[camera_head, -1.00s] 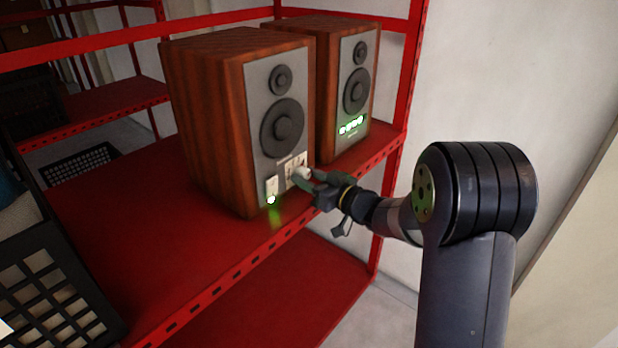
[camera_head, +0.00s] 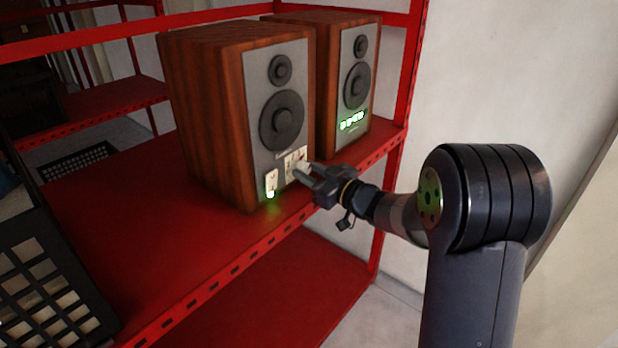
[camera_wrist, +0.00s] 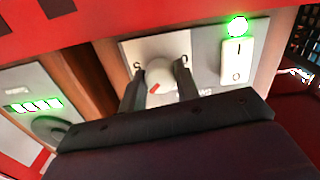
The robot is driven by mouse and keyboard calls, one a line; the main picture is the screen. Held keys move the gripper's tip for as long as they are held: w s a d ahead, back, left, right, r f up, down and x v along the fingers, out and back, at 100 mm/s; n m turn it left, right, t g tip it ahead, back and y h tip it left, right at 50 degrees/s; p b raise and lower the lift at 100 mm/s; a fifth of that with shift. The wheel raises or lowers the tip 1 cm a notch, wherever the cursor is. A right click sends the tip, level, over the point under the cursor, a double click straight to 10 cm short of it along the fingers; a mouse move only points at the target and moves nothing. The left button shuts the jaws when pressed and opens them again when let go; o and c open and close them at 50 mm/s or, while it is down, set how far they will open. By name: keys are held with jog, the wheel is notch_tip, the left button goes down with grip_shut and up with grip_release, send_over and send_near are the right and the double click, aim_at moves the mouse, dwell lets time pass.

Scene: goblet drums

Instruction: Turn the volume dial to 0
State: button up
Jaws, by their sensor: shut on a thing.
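The near wooden speaker (camera_head: 205,110) stands upright on the red shelf. Its grey front has a light panel low down with the white volume dial (camera_head: 303,166). In the wrist view the dial (camera_wrist: 160,76) is a round white knob with a red mark pointing to the lower left. Characters are printed on the panel to both sides, partly hidden and hard to read. My gripper (camera_head: 312,174) reaches in from the right. In the wrist view its two dark fingers (camera_wrist: 158,86) are shut on the dial, one on each side.
A white rocker switch (camera_wrist: 236,62) with a lit green light is beside the dial panel. The second speaker (camera_head: 345,90), with green lights, stands close behind on the right. The red shelf (camera_head: 130,235) has bare room at left. A black crate (camera_head: 50,285) is at lower left.

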jog(key=n+b, duration=0.4)
jog(key=n, duration=0.1)
jog(key=n+b, duration=0.2)
jog(key=shift+f+n, duration=0.25)
jog(key=shift+n, duration=0.05)
jog(key=n+b, duration=0.3)
jog(key=shift+w+n, duration=0.1)
jog(key=shift+n, duration=0.3)
jog(key=n+b, duration=0.2)
jog(key=n, duration=0.1)
jog(key=shift+d+n+y+b, duration=0.1)
jog(key=shift+n+y+b, duration=0.2)
jog(key=shift+b, duration=0.1)
jog(key=n+b, duration=0.2)
jog(key=n, duration=0.1)
jog(key=shift+r+n+b, duration=0.1)
jog(key=shift+n+b, duration=0.25)
jog(key=shift+n, duration=0.05)
jog(key=n+b, duration=0.2)
jog(key=n, duration=0.1)
jog(key=shift+n+g+b, duration=0.3)
jog(key=shift+n, duration=0.1)
jog(key=n+b, duration=0.2)
jog(key=n, duration=0.2)
jog(key=shift+r+b, duration=0.1)
jog(key=shift+b, duration=0.3)
jog(key=shift+r+n+b, duration=0.1)
jog(key=shift+n+b, duration=0.75)
jog(key=shift+n, duration=0.85)
